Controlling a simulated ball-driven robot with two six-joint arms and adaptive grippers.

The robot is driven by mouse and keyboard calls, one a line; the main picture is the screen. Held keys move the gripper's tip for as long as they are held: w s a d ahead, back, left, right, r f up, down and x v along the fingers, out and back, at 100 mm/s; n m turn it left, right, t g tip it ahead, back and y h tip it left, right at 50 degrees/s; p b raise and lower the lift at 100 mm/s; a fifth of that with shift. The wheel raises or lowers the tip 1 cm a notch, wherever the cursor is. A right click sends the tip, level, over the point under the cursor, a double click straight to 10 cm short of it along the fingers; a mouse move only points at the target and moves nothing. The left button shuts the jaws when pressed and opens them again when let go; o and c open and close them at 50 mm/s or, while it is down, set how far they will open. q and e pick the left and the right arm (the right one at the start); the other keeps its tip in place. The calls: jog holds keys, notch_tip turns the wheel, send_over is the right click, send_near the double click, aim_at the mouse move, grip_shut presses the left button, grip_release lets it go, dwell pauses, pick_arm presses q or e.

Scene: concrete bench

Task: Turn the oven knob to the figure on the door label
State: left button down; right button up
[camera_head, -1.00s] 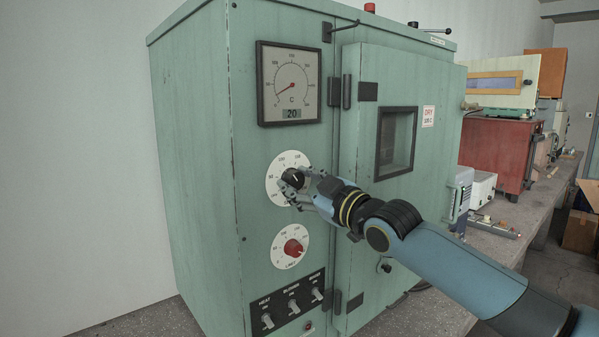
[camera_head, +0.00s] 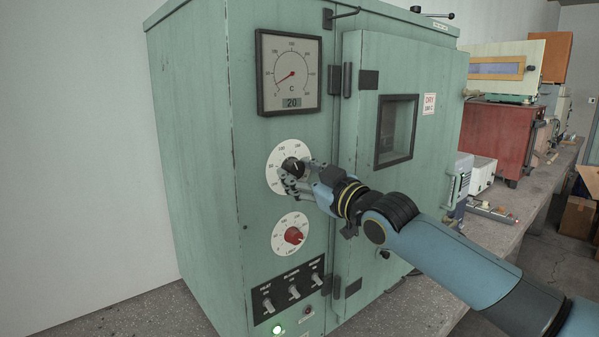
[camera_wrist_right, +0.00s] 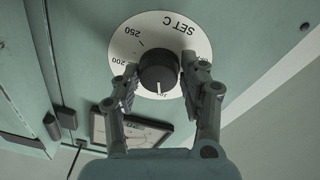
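The black oven knob (camera_head: 293,167) sits on a white round dial (camera_head: 275,176) on the green oven's front. In the right wrist view the knob (camera_wrist_right: 159,72) is upside down, its white pointer line towards the picture's bottom, at a figure too small to read surely. My right gripper (camera_head: 289,183) is at the knob's lower side in the head view. In the wrist view its fingers (camera_wrist_right: 163,80) stand either side of the knob, open, with a gap clearest at the right finger. The door label (camera_head: 429,104) reads DRY above a blurred figure. My left gripper is out of view.
A gauge (camera_head: 289,72) with a 20 readout is above the dial. A red knob (camera_head: 293,236) on a second dial is below it, then several switches (camera_head: 294,291) and a lit green lamp (camera_head: 277,330). The door handle (camera_head: 456,190) is to the right.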

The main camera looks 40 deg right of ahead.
jog(key=shift+o, duration=1.4)
jog(key=shift+r, duration=0.1)
jog(key=s+f, duration=0.1)
jog(key=s, duration=1.1)
jog(key=shift+d, duration=0.35)
